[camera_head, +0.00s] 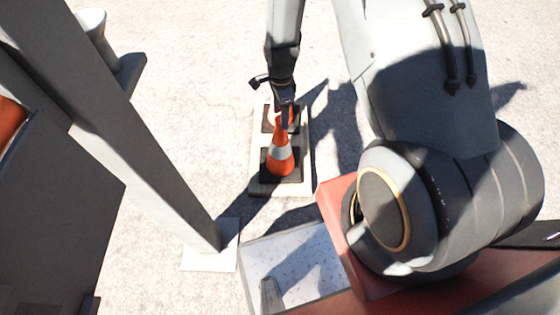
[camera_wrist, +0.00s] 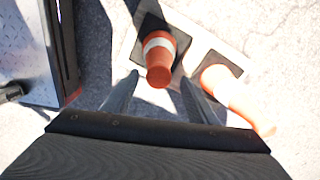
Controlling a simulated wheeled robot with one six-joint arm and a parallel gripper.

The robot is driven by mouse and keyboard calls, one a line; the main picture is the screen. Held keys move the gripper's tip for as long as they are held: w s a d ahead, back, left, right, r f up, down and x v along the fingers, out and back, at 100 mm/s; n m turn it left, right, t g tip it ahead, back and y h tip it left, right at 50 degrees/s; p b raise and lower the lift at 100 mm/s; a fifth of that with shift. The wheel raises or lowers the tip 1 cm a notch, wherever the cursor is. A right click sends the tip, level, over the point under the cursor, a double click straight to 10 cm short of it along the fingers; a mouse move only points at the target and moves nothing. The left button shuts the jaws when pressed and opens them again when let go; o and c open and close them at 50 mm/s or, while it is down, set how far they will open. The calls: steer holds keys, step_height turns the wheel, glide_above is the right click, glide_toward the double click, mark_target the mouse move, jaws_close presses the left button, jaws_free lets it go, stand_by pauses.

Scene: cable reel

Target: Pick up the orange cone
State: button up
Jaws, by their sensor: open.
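Two orange cones with white bands and dark square bases stand on a pale flat board (camera_head: 254,165). The nearer orange cone (camera_head: 281,162) is upright; it shows in the middle of the wrist view (camera_wrist: 161,52). The farther cone (camera_head: 270,117) is partly hidden behind my gripper; it lies to the right in the wrist view (camera_wrist: 222,84). My gripper (camera_head: 286,118) is open and points down above the cones. In the wrist view its two fingers (camera_wrist: 160,82) lie on either side of the nearer cone's tip, with nothing held. Whether they touch it I cannot tell.
A grey post (camera_head: 160,165) with a pale foot plate stands left of the board. A grey metal platform (camera_head: 280,262) lies in front of the board and shows at left in the wrist view. Bare pale ground surrounds the board.

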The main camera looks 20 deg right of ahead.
step_height(320, 180, down, 5)
steer(key=shift+s+r+b, duration=0.1)
steer(key=shift+r+b, duration=0.1)
steer(key=shift+b, duration=0.2)
jaws_close()
